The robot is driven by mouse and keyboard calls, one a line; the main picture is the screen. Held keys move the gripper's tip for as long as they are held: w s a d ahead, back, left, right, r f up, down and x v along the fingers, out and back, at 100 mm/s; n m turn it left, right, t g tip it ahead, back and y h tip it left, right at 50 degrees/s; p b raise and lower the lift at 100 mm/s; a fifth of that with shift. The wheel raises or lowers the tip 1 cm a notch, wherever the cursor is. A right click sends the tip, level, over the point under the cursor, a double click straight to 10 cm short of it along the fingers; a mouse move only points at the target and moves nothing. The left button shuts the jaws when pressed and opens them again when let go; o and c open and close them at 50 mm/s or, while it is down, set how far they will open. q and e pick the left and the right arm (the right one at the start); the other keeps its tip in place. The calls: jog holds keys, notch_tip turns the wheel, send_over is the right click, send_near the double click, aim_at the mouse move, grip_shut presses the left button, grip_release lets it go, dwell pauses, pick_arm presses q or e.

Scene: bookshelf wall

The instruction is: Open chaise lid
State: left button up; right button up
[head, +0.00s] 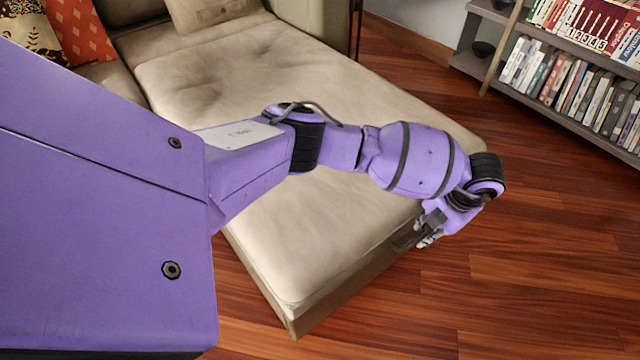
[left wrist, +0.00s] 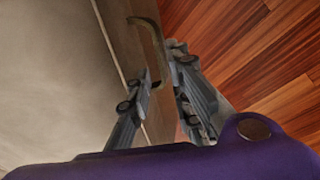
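The beige chaise (head: 330,230) has its cushioned lid (head: 220,90) lying flat. A curved strap-like handle (left wrist: 156,38) is on its front edge, and part of it shows by my fingertips in the left wrist view. My left gripper (head: 427,232) is at this front edge, pointing down toward it. In the left wrist view the left gripper (left wrist: 165,62) has its two fingers apart, with the handle's near end close to the gap between them. I cannot tell whether a finger touches the handle. My right gripper is not in view.
Wooden floor (head: 540,260) is clear in front of and to the right of the chaise. A bookshelf (head: 575,115) full of books stands at the upper right. Cushions (head: 80,30) lie at the upper left. My left arm reaches across above the chaise.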

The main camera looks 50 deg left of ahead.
aim_at(414, 240)
pick_arm(q)
jog(key=f, duration=0.2)
jog(key=a+f+b, duration=0.1)
jog(key=f, duration=0.2)
jog(key=shift+s+b, duration=0.2)
jog(key=shift+b, duration=0.1)
jog(key=shift+f, duration=0.3)
jog(key=shift+w, duration=0.1)
grip_shut()
jog(key=shift+r, duration=0.15)
